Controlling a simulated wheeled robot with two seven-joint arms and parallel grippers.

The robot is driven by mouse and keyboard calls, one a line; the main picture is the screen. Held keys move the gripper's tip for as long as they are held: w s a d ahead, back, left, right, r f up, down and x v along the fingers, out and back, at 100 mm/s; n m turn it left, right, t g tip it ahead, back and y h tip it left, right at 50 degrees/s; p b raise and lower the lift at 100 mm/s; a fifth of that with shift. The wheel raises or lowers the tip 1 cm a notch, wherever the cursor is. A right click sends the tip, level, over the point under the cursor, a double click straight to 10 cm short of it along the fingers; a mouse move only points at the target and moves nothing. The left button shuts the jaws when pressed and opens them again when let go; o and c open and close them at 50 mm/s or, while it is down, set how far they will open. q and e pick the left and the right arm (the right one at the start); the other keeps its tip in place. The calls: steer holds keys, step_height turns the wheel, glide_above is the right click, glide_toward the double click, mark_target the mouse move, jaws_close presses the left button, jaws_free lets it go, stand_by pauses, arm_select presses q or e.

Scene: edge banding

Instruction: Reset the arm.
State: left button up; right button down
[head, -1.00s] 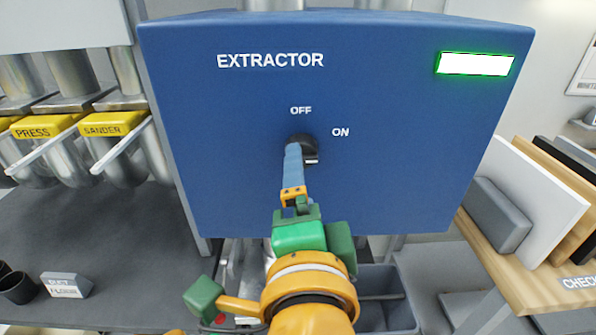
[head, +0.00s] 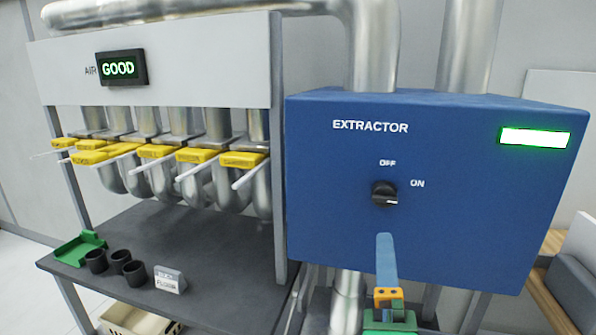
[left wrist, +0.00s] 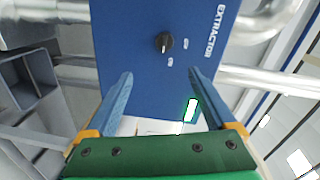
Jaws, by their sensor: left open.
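The blue extractor box (head: 450,235) hangs on the right in the head view, with a lit panel (head: 536,137) at its upper right. Its black knob (head: 384,194) has its white mark pointing right, below the ON label (head: 417,183). My left gripper (head: 386,240) is below the knob and apart from it; one blue finger hides the other there. In the left wrist view, the two blue fingers of my left gripper (left wrist: 161,74) are spread with nothing between them. The knob (left wrist: 164,42) shows beyond the fingertips. My right gripper is not in view.
A rack of pipes with several yellow-labelled levers (head: 158,151) stands left of the box, under an air display (head: 119,68) reading GOOD. Black cups (head: 120,260), a green tray (head: 80,249) and a small sign (head: 170,279) are on the dark table (head: 215,240).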

arm_select(q)
steer(key=w+a+f+n+g+y, duration=0.1)
steer(key=w+f+n+g, duration=0.3)
steer(key=f, duration=0.6)
steer(key=w+a+f+g+y, duration=0.1)
steer(key=w+a+f, duration=0.1)
steer(key=w+f, duration=0.65)
steer(key=s+a+f+n+g+y, duration=0.1)
steer(key=s+a+f+n+g, duration=0.15)
steer(key=f, duration=0.85)
steer(key=s+a+f+n+g, duration=0.15)
steer(key=a+f, duration=0.25)
steer(key=f, duration=0.8)
steer(key=s+a+f+n+g, duration=0.25)
steer(key=s+a+f, duration=0.35)
steer(key=s+f, duration=0.5)
steer(key=s+a+f+n+g, duration=0.1)
steer(key=s+a+f, duration=0.3)
steer(key=s, duration=0.4)
steer(key=s+a+f+n+g+y, duration=0.1)
steer(key=s+a+f+n, duration=0.2)
steer(key=s+a+f, duration=0.2)
steer(key=s+a+f+n+g, duration=0.2)
steer(key=s+a+f, duration=0.2)
steer(key=s, duration=0.8)
steer(key=shift+a+f+y, duration=0.25)
steer(key=shift+a+y, duration=0.15)
steer(key=shift+s, duration=0.1)
